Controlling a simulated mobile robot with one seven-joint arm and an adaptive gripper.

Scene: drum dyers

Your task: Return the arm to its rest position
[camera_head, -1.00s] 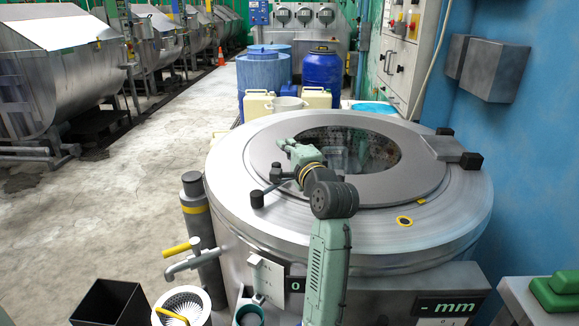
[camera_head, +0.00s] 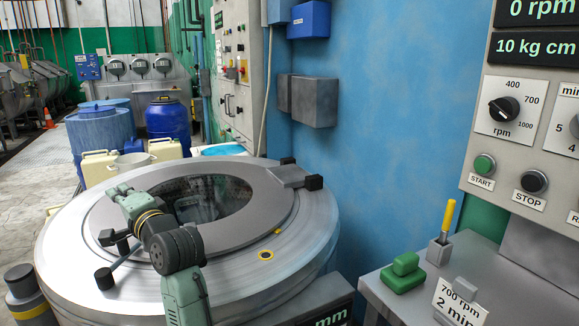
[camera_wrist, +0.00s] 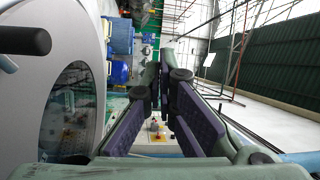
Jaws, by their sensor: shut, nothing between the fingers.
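My arm rises from the bottom of the head view over the round steel drum machine (camera_head: 300,240). My gripper (camera_head: 115,190) is at the far end of the arm, above the left part of the drum's top; its fingers are small there. In the wrist view my gripper (camera_wrist: 163,78) points away down the room, with its dark-padded green fingers drawn together and nothing held between them. The drum's dark window (camera_head: 200,198) shows beyond the arm, and in the wrist view the drum rim (camera_wrist: 98,40) lies to the left.
A black-knobbed lever (camera_head: 104,278) stands on the drum's near left side, close to my arm. Blue barrels (camera_head: 166,118) and cream canisters (camera_head: 98,167) stand behind. A control panel (camera_head: 535,130) and a green block (camera_head: 402,278) on a ledge are at right. Floor is open at left.

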